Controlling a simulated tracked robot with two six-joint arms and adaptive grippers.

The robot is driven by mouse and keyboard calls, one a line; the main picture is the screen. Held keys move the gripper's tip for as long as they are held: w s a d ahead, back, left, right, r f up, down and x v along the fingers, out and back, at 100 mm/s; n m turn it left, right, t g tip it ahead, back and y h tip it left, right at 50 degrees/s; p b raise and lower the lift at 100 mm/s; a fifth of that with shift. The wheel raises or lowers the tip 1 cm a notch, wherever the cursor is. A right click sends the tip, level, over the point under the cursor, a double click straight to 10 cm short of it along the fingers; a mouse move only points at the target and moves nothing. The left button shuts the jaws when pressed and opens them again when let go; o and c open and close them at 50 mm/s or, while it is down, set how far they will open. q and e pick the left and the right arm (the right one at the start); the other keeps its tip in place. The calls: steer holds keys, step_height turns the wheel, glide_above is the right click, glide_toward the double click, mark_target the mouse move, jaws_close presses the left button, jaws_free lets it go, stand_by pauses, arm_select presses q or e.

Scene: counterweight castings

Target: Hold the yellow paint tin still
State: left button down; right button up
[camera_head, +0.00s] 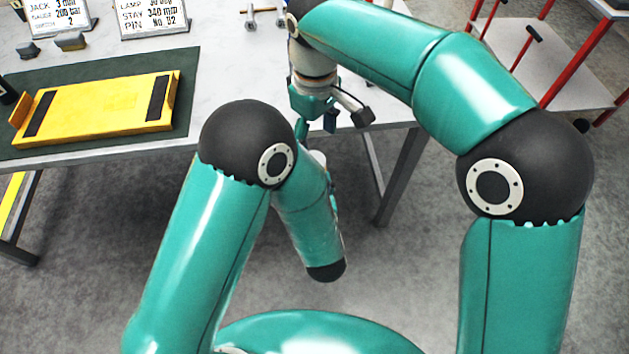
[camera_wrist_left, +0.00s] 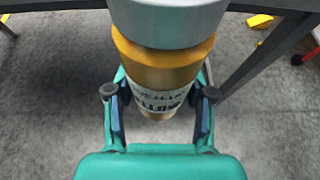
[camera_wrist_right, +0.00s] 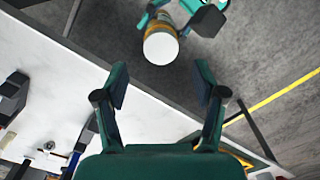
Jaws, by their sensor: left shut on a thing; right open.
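The yellow paint tin (camera_wrist_left: 165,72) has a pale grey lid, a yellow body and a white label with dark lettering. In the left wrist view my left gripper (camera_wrist_left: 160,105) is shut on its labelled part, one finger on each side. In the right wrist view the tin (camera_wrist_right: 160,46) shows its white lid, with my left gripper beside it, over the floor off the table edge. My right gripper (camera_wrist_right: 161,84) is open and empty, apart from the tin. In the head view my right gripper (camera_head: 346,119) is at the table's front edge, and my left arm hides most of the tin.
The pale table (camera_head: 222,62) carries a dark green mat (camera_head: 187,100) with a yellow plate-like part (camera_head: 100,110) on it. Two printed cards (camera_head: 152,15), small grey blocks (camera_head: 70,41) and bolts (camera_head: 250,20) stand or lie behind. A red-framed trolley (camera_head: 562,62) is at the right.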

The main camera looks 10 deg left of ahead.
steer(key=shift+a+r+n, duration=0.1)
steer(key=shift+r+n, duration=0.15)
steer(key=shift+n, duration=0.05)
steer(key=shift+a+r, duration=0.15)
steer(key=shift+r, duration=0.1)
steer(key=shift+w, duration=0.1)
steer(key=shift+f, duration=4.05)
steer(key=shift+c, duration=0.2)
